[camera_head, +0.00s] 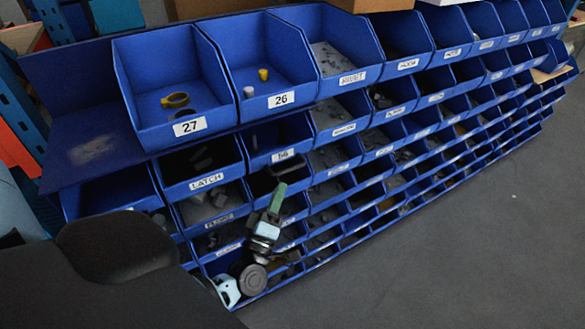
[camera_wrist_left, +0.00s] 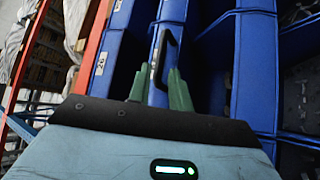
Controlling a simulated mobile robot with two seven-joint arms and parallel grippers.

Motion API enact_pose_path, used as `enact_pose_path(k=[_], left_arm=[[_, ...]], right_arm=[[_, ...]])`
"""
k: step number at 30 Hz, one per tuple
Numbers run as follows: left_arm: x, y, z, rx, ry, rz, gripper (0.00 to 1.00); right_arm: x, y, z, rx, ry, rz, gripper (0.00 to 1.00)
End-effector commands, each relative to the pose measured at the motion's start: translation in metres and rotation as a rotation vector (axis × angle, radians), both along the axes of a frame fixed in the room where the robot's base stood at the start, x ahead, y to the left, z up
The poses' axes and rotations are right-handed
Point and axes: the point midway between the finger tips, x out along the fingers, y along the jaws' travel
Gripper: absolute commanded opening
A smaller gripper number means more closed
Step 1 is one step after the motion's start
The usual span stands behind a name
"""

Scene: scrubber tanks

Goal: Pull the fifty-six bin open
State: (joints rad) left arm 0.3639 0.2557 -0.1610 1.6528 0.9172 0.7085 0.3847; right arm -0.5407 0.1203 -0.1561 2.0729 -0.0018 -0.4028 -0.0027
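The fifty-six bin (camera_head: 283,155) is a blue bin with a white 56 label, under the bin labelled 26 in the head view. In the left wrist view the green fingers (camera_wrist_left: 158,88) are spread apart. My right gripper is not in view.
Bin 27 (camera_head: 187,126) and bin 26 (camera_head: 281,99) jut out above, holding small parts. The latch bin (camera_head: 207,180) is on the left. More blue bins run down and right. Clear grey floor (camera_head: 450,240) lies in front.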

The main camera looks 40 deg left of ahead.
Motion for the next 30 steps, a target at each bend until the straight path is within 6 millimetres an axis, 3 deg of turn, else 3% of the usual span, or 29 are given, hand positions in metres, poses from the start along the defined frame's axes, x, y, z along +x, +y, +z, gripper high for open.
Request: enact_pose_path(k=[12,25,30], left_arm=[[0.052,0.016,0.023,0.003,-0.001,0.0,0.21],[0.061,0.019,0.027,0.002,0.001,0.0,0.21],[0.061,0.019,0.027,0.002,0.001,0.0,0.01]], right_arm=[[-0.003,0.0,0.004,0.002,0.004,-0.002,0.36],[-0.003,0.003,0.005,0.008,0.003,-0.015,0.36],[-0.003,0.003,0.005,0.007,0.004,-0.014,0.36]])
